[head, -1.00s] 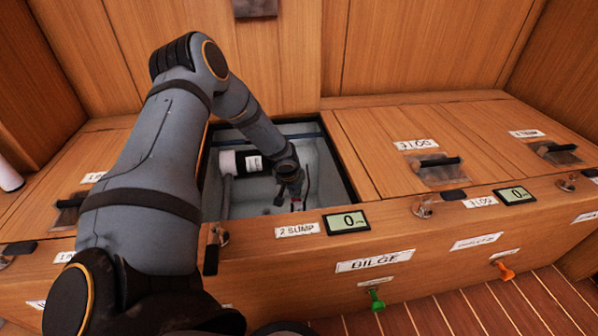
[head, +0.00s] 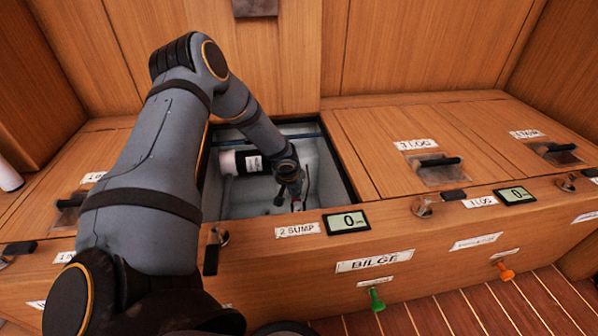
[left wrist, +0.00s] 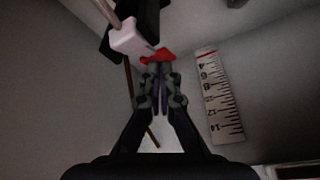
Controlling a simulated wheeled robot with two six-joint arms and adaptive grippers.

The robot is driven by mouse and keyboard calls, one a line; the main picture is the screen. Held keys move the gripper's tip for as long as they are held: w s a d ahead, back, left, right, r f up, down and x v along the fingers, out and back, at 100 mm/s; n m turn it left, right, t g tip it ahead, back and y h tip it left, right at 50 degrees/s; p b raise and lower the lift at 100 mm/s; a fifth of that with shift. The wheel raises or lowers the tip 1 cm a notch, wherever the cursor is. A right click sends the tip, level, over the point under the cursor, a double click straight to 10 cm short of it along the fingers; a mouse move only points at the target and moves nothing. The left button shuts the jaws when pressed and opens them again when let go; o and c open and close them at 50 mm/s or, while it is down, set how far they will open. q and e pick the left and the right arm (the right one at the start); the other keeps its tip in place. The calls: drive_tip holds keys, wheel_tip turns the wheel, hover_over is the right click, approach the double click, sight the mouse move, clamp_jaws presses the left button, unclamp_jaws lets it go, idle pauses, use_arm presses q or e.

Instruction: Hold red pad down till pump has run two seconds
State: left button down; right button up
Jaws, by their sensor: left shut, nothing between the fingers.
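The red pad (left wrist: 157,56) shows in the left wrist view just beyond my left gripper's fingertips, next to a white block on a rod (left wrist: 128,37). My left gripper (left wrist: 161,86) is shut and empty, with its tips at the near edge of the pad. Whether the tips press on it or stop just short, I cannot tell. In the head view my left gripper (head: 297,198) reaches down into the open sump compartment, and little of the pad can be made out there. The pump (head: 240,163), a white and black cylinder, lies in that compartment. My right gripper is not in view.
A numbered scale strip (left wrist: 219,97) stands on the compartment wall beside my gripper. The "2 SUMP" display (head: 346,222) on the front ledge reads 0. Closed wooden lids with black handles (head: 436,162) lie to the right.

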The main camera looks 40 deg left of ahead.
use_arm(q)
drive_tip(key=shift+r, duration=0.1)
wheel_tip(320, 180, up, 9)
drive_tip(key=p, duration=0.6)
idle(0.4)
idle(0.3)
